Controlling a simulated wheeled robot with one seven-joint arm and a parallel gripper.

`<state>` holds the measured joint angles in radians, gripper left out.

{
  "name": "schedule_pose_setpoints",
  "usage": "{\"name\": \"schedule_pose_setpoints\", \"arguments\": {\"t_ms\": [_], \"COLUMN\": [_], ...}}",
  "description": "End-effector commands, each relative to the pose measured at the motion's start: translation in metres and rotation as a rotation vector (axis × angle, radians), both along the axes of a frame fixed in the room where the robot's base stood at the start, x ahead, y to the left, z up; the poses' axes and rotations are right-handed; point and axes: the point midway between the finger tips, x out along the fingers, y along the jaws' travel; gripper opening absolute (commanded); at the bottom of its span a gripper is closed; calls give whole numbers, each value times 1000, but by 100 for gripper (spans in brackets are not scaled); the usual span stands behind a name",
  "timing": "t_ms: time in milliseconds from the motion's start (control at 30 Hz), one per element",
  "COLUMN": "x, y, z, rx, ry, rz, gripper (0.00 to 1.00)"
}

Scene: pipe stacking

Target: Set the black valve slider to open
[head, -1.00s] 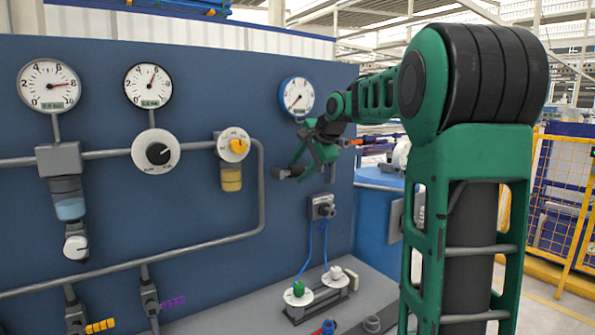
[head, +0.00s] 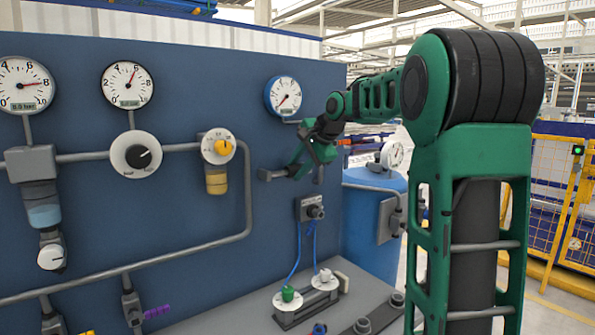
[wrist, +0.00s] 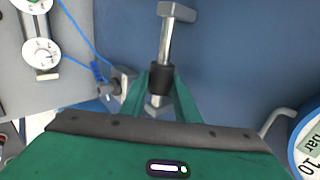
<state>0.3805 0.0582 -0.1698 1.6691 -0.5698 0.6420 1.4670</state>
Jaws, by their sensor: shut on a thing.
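The black valve slider (wrist: 161,77) is a short dark collar around a grey pipe stub in the wrist view. The grey T-shaped end (wrist: 177,12) of that stub points to the top of the view. My gripper (wrist: 161,80) is shut on the slider, with a green finger on each side of it. In the head view my gripper (head: 300,168) is at the right part of the blue panel, below the round gauge (head: 283,96). There the T-shaped end (head: 268,174) sticks out left of the fingers. The slider itself cannot be made out in the head view.
A grey connector with blue tubes (head: 311,208) is below my gripper. Left on the panel are gauges, a black knob (head: 138,156), a yellow knob (head: 222,147) and pipes. A blue barrel (head: 372,225) stands right of the panel's edge.

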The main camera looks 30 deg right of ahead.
Motion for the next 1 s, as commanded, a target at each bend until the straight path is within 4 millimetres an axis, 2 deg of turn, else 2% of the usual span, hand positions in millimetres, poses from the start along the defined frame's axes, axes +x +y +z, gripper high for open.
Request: {"name": "schedule_pose_setpoints", "arguments": {"t_ms": [67, 100, 167, 567, 1000], "x": [0, 0, 0, -4, -56], "y": [-8, -8, -7, -3, -8], "z": [3, 3, 2, 7, 59], "rx": [-5, -5, -5, -3, -5], "ry": [-7, -7, -6, -6, -6], "rz": [-14, -16, -14, -8, -10], "gripper": [0, 36, 47, 47, 47]}}
